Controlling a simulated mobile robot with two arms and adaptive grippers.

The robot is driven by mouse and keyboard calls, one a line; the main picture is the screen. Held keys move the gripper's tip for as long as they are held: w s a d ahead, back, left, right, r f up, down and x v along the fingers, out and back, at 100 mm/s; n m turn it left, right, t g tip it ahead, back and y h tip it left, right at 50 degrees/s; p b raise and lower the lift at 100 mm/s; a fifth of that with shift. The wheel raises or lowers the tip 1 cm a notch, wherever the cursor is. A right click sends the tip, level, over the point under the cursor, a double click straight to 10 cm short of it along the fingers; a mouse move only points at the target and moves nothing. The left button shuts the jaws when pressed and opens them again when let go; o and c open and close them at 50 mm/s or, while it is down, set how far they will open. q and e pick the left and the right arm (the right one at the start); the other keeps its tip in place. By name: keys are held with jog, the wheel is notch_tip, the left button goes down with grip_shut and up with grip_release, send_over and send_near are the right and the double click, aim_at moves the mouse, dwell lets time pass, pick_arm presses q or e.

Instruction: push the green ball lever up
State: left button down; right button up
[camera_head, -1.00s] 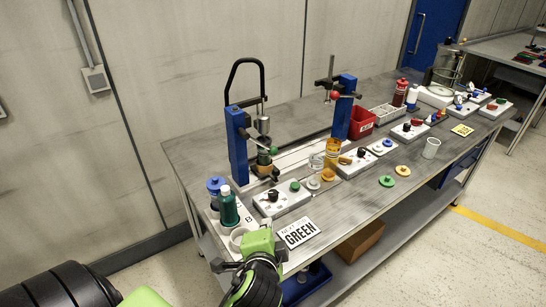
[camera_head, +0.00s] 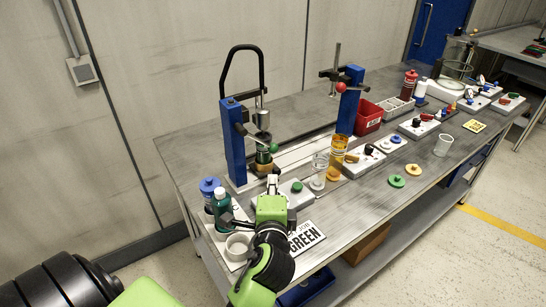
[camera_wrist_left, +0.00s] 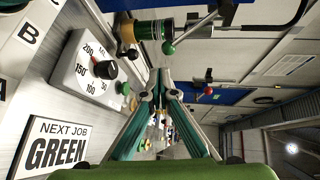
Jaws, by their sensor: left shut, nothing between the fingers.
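The green ball (camera_head: 274,148) is at the end of a thin lever on the near blue post (camera_head: 234,143). It sits beside the bottle with amber base (camera_head: 264,160). In the left wrist view the green ball (camera_wrist_left: 168,47) hangs above the fingertips, with its dark rod running up to the right. My left gripper (camera_head: 271,183) is shut and empty. It is in front of and below the green ball, apart from it. Its shut fingers (camera_wrist_left: 160,88) point forward in the left wrist view. My right gripper is not in view.
A white dial box (camera_wrist_left: 85,70) with a green button is left of the fingers. A GREEN sign (camera_head: 305,237) lies at the bench front. Blue-capped and green bottles (camera_head: 222,208) stand left of my gripper. A second post carries a red ball (camera_head: 341,87).

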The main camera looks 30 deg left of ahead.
pick_arm(q)
jog(key=r+p+x, duration=0.1)
jog(key=p+x, duration=0.1)
jog(key=x, duration=0.8)
jog(key=shift+w+a, duration=0.3)
jog(key=shift+w, duration=0.15)
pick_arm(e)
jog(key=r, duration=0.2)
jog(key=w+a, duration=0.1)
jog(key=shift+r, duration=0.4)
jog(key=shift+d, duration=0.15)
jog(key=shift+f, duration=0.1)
